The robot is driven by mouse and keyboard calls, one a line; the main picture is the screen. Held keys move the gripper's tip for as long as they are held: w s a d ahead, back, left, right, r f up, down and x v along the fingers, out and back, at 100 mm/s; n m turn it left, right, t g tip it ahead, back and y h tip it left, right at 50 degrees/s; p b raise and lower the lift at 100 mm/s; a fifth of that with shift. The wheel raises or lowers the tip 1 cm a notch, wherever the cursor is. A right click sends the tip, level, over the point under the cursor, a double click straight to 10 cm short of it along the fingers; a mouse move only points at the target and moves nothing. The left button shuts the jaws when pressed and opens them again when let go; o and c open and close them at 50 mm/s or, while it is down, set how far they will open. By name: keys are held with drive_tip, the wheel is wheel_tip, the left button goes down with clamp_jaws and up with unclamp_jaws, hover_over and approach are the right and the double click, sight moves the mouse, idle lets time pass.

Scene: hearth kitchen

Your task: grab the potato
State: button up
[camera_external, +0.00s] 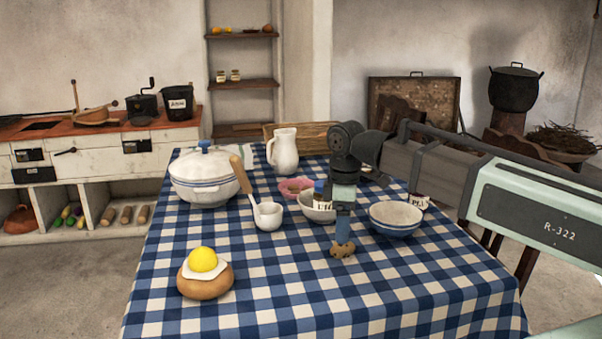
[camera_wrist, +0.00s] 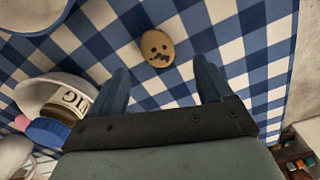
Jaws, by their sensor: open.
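The potato (camera_external: 343,250) is small, brown and lumpy and lies on the blue-and-white checked cloth in front of the bowls. In the wrist view the potato (camera_wrist: 157,48) shows dark marks on its top and lies just beyond the fingertips, nearly centred between them. My gripper (camera_external: 343,238) points down directly over the potato in the external view, its blue fingers close above it. In the wrist view my gripper (camera_wrist: 163,70) is open, with bare cloth between its fingers. I cannot tell whether a finger touches the potato.
A labelled jar (camera_external: 320,201) and a bowl (camera_external: 309,210) stand close behind my gripper. A striped bowl (camera_external: 396,220) is to its right, a white ladle cup (camera_external: 267,216) to its left. A bun with an egg (camera_external: 205,278) lies front left. The front right cloth is clear.

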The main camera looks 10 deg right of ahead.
sight(343, 247)
drive_tip(key=shift+w+d+f, duration=0.1)
drive_tip(key=shift+f, duration=1.25)
drive_tip(key=shift+w+d+f, duration=0.1)
drive_tip(key=shift+f, duration=1.2)
drive_tip(key=shift+c, duration=0.3)
drive_tip(key=c, duration=1.1)
drive_tip(key=shift+r, duration=0.15)
